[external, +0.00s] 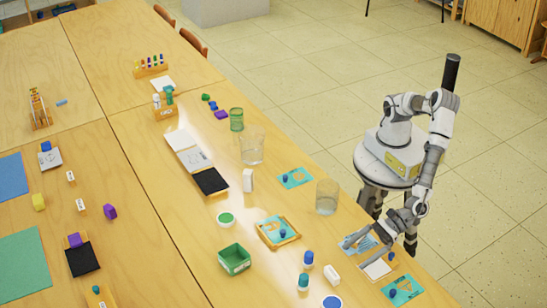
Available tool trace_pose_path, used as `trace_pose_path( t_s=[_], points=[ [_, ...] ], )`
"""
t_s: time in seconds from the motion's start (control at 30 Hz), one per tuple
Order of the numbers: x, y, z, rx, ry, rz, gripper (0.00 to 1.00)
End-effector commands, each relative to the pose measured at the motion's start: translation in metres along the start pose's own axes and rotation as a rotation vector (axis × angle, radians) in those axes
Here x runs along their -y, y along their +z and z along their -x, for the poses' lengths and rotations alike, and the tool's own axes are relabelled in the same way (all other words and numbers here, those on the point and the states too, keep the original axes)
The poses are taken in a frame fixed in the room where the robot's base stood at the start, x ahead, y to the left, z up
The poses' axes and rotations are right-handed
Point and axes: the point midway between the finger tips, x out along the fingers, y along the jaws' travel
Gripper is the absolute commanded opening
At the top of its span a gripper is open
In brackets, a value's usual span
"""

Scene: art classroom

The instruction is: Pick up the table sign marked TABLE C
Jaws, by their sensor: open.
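No lettering can be read, so I cannot tell which piece is the TABLE C sign. Small white signs on wooden bases stand on the left table: one sign (70,177) and, below it, another sign (81,206). A plain white upright block (248,180) and a tilted white block (332,275) are on the nearer table. My gripper (374,241) is open, low at the right edge of the nearer table, beside a blue-patterned card (354,243) and a wooden tray with a white sheet (378,269). The fingertips are small and partly lost against these.
Two clear glasses, one glass (326,197) and another glass (252,149), stand along the right table edge. A green box (234,259), a wooden tray with a teal card (279,232) and small bottles (304,281) crowd the front. Open floor lies right of the table.

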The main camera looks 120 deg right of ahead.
Motion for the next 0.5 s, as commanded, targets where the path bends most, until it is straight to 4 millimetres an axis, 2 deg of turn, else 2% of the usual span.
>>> trace_pose_path(
  t_s=[0.03,0.1,0.37,0.5],
  points=[
    [0.001,-0.003,-0.013,0.000,-0.002,0.000,1.00],
    [0.000,-0.002,-0.024,0.000,-0.001,-0.001,1.00],
    [0.000,-0.002,-0.043,0.000,0.000,-0.002,1.00],
    [0.002,-0.009,-0.063,0.000,-0.002,-0.001,1.00]
  ],
)
